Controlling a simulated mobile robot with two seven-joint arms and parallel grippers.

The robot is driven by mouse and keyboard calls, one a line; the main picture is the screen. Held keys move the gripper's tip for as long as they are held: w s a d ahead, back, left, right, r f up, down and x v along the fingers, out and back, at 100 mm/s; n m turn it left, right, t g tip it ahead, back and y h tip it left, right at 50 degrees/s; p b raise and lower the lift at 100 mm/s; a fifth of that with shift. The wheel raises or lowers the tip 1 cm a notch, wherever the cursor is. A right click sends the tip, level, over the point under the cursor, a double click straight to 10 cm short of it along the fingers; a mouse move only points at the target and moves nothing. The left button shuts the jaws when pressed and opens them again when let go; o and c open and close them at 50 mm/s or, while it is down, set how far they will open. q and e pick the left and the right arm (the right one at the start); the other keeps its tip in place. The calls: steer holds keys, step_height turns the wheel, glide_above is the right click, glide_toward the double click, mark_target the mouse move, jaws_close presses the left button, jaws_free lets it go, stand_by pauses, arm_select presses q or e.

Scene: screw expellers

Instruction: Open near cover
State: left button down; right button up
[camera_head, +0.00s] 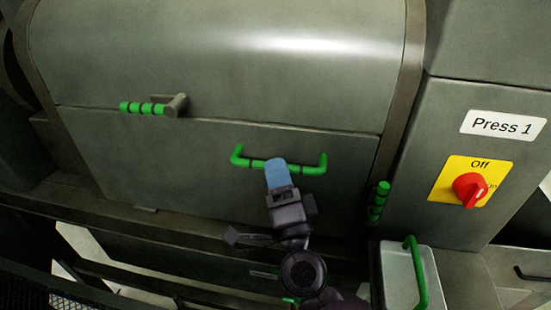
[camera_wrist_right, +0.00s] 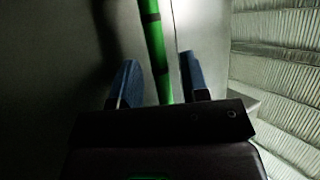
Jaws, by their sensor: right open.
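The near cover (camera_head: 225,165) is the grey lower panel of the press, lying flush below a horizontal seam. A green U-shaped handle (camera_head: 312,170) with dark bands is fixed near its middle. My right gripper (camera_head: 277,163) is at the handle, its blue fingertips covering the middle of the bar. In the right wrist view the green bar (camera_wrist_right: 155,45) runs between the two blue fingers (camera_wrist_right: 160,85), which stand apart with a gap on each side. Whether a finger touches the bar cannot be told. My left gripper is not in view.
A green-banded lever (camera_head: 143,108) sits at the seam on the left. Another green grip (camera_head: 378,203) is at the panel's right edge. A red knob (camera_head: 469,188) on a yellow plate and a grey box with a green handle (camera_head: 420,275) are to the right.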

steer(key=shift+x, duration=0.85)
jaws_close()
